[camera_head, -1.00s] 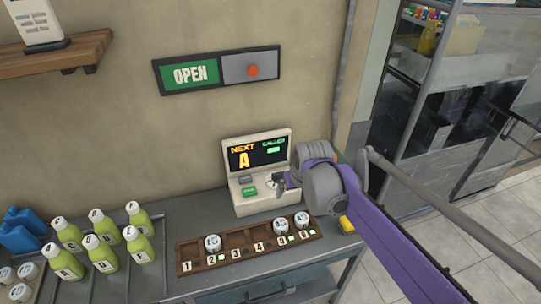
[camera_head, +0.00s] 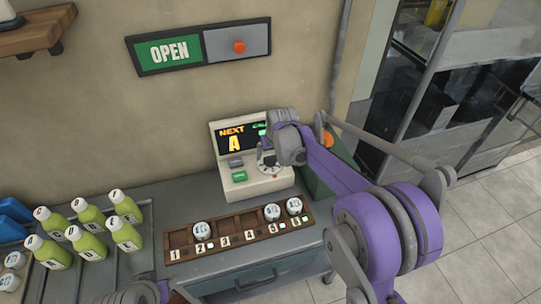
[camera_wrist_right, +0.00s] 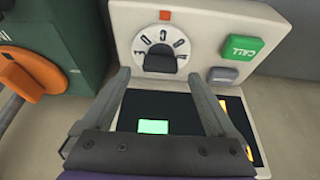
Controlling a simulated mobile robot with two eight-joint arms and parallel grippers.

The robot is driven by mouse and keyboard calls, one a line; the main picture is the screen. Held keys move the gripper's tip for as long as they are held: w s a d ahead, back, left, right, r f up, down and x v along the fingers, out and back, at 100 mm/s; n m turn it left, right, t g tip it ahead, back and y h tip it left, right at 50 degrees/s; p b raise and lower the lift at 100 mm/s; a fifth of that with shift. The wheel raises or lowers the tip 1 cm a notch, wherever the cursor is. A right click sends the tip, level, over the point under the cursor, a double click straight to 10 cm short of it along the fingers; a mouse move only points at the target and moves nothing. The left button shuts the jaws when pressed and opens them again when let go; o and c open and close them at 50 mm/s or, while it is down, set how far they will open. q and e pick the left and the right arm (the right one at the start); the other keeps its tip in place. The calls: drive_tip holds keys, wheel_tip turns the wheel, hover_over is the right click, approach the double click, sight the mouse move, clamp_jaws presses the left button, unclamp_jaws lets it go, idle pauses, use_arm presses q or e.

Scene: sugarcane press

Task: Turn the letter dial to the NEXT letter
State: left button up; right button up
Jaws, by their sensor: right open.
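The letter dial (camera_wrist_right: 160,52) is a white disc with a grey grip bar and dark letters around its rim. An orange mark sits on the console above it. The dial also shows partly behind my right gripper in the head view (camera_head: 269,168). The press console (camera_head: 252,185) is cream, and its dark screen (camera_head: 238,137) reads NEXT with a large orange A. My right gripper (camera_wrist_right: 160,78) is open and empty, its two fingers on either side of the dial's lower part; contact is not clear. Part of my left arm shows at the bottom edge, its fingers out of sight.
A green button (camera_wrist_right: 243,49) and a grey button (camera_wrist_right: 223,75) are beside the dial. Green bottles (camera_head: 90,215) stand at left. A green box with an orange knob (camera_wrist_right: 32,75) stands close to the console.

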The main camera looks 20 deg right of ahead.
sight(270, 161)
drive_tip(key=shift+x, duration=1.3)
drive_tip(key=c, duration=1.4)
drive_tip(key=shift+o, duration=0.2)
